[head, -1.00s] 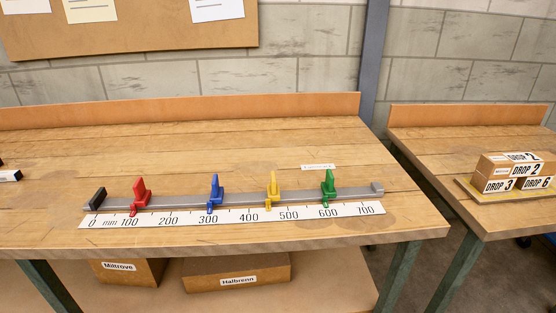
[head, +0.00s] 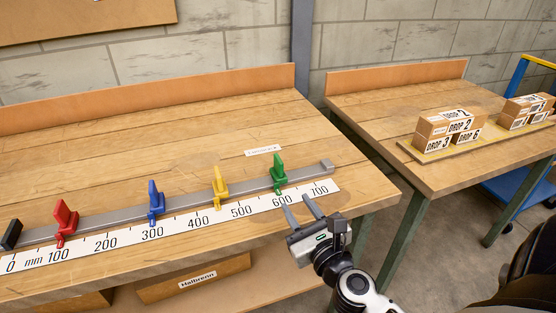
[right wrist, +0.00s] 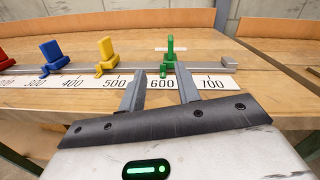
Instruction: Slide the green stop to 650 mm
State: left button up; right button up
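The green stop (head: 279,174) stands upright on the grey rail (head: 190,205), with its pointer near the 600 mark of the white scale (head: 183,226). My right gripper (head: 298,205) is open and empty, at the bench's front edge, with its fingertips over the scale between 600 and 700 in the head view. In the right wrist view the green stop (right wrist: 170,52) is ahead of the gripper (right wrist: 160,80), seen between and beyond the two apart fingers, not touched. My left gripper is not in view.
Yellow (head: 219,190), blue (head: 155,204) and red (head: 65,222) stops stand on the rail to the left. The rail's end block (head: 327,166) is at right, past 700. A small label (head: 262,151) lies behind. A second bench (head: 385,105) bears boxes (head: 449,122).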

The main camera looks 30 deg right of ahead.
aim_at(282, 167)
jog(key=w+d+m, duration=0.1)
jog(key=w, duration=0.4)
jog(key=w+d+m+p, duration=0.1)
jog(key=w+d, duration=0.1)
jog(key=w, duration=0.3)
jog(key=w+d, duration=0.2)
jog(key=w, duration=0.3)
jog(key=shift+w+d+m+h, duration=0.1)
jog(key=shift+w+m+h, duration=0.3)
